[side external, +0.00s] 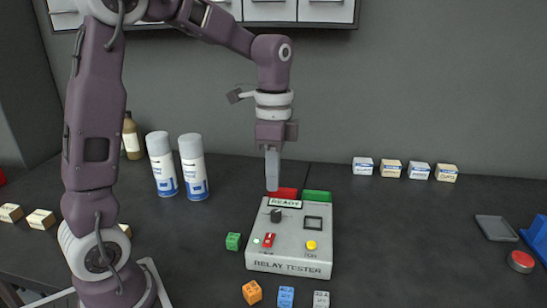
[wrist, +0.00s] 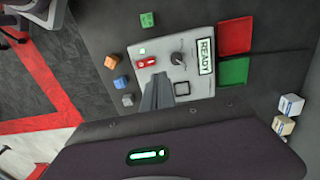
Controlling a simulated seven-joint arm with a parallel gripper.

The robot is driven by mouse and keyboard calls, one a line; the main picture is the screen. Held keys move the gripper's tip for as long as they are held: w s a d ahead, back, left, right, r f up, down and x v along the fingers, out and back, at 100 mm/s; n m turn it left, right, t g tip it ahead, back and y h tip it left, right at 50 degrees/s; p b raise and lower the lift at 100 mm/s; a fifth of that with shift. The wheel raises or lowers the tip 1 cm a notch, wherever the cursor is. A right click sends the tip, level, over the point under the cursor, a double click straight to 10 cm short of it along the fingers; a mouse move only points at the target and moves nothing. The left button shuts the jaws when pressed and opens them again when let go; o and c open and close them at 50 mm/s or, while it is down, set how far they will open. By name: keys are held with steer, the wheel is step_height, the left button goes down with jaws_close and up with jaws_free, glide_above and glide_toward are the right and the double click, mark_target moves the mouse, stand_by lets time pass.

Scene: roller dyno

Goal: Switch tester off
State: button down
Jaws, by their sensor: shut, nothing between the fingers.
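The relay tester (side external: 290,243) is a pale grey box on the dark bench, with a READY label at its far edge. It carries a red switch (side external: 268,240), a small lit indicator (side external: 256,241), a black knob (side external: 276,215), a yellow button (side external: 311,245) and a dark square socket (side external: 314,223). In the wrist view the red switch (wrist: 146,62) and lit green indicator (wrist: 142,51) show. My gripper (side external: 272,186) is shut and empty, pointing down above the far part of the tester. In the wrist view my gripper (wrist: 152,108) hides the yellow button.
A red pad (side external: 284,193) and a green pad (side external: 317,196) lie behind the tester. Green (side external: 233,241), orange (side external: 252,292), blue (side external: 286,296) and grey (side external: 321,299) blocks lie around it. Spray cans (side external: 193,166) and small boxes (side external: 390,168) stand farther back.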

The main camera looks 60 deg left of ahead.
steer(key=r, duration=0.5)
steer(key=shift+w+a, duration=0.3)
steer(key=shift+a, duration=0.05)
steer(key=s+d+n+t, duration=0.3)
steer(key=s+n, duration=0.1)
steer(key=s, duration=0.5)
steer(key=s+d+n+t, duration=0.3)
steer(key=s+n, duration=0.2)
steer(key=s, duration=0.4)
steer(key=m+g+h, duration=0.1)
steer(key=m+g, duration=0.6)
steer(key=m, duration=0.2)
glide_above(265, 244)
steer(key=w+a, duration=0.2)
steer(key=f, duration=0.5)
steer(key=s+d+f, duration=0.1)
steer(key=f, duration=0.8)
steer(key=shift+s+d+f, duration=0.3)
